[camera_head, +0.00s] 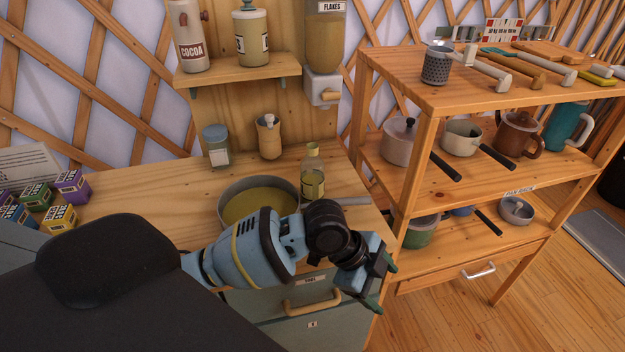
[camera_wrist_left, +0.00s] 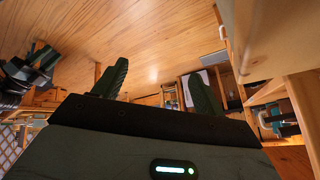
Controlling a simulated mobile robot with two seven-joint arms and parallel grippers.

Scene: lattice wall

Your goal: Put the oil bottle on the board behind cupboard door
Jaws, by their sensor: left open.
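The oil bottle (camera_head: 312,178), clear glass with yellowish contents and a pale label, stands upright on the wooden counter behind the pan's rim. My left gripper (camera_head: 384,284) is in front of the counter's right front corner, apart from the bottle, and its jaws are empty. Its two dark fingers show spread in the left wrist view (camera_wrist_left: 160,85), above wooden floor.
A pan (camera_head: 232,190) of yellow liquid sits beside the bottle, its handle pointing right. A wooden rack (camera_head: 408,195) with pots closes off the right side. Small boxes (camera_head: 60,218) lie at left.

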